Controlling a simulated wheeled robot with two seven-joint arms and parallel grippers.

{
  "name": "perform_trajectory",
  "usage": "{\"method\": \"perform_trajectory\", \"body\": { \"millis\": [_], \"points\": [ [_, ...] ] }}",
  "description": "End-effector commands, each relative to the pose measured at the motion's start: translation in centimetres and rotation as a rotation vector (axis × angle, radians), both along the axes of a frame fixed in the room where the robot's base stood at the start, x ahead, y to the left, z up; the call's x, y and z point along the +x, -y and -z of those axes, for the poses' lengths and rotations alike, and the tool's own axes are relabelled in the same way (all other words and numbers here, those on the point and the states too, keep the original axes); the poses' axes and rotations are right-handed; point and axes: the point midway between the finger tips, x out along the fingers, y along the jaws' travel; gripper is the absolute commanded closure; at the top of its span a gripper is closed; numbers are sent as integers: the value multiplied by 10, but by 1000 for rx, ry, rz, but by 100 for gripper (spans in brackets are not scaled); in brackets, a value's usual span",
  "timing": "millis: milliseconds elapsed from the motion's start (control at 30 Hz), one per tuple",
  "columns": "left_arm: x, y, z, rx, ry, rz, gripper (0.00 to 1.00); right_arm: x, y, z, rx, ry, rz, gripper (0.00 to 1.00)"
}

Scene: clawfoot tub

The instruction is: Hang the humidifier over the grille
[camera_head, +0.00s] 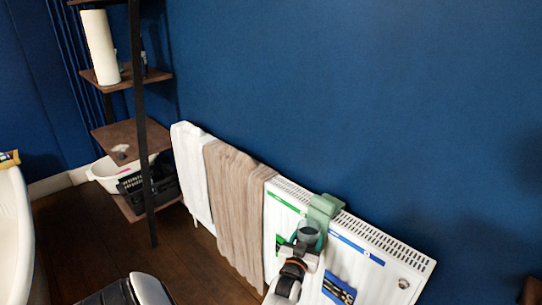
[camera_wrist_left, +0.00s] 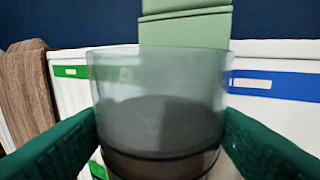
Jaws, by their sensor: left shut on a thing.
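The humidifier has a pale green hook part (camera_head: 325,205) and a clear grey cup (camera_wrist_left: 158,105). My left gripper (camera_head: 302,243) is shut on the cup, with a dark green finger on each side of it in the left wrist view. In the head view the green part lies across the top grille (camera_head: 385,238) of the white radiator. Whether it rests on the grille or hovers just above it, I cannot tell. In the left wrist view the green part (camera_wrist_left: 187,28) rises behind the cup. My right gripper is not in view.
A beige towel (camera_head: 238,205) and a white towel (camera_head: 192,170) hang over the radiator's left part. Blue (camera_head: 357,248) and green strips mark its front. A dark shelf (camera_head: 125,137) stands at the left, a white tub (camera_head: 14,235) at the left edge. The grille right of the humidifier is bare.

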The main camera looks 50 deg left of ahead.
Motion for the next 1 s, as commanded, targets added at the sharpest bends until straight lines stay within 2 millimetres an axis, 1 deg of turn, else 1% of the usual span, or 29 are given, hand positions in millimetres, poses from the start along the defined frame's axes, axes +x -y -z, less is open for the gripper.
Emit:
{"method": "perform_trajectory", "body": {
  "millis": [833, 1000],
  "points": [
    [0, 0, 17, 1, 2, 0, 93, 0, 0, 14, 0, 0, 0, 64],
    [0, 0, 16, 1, 2, 0, 93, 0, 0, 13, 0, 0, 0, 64]
  ]
}}
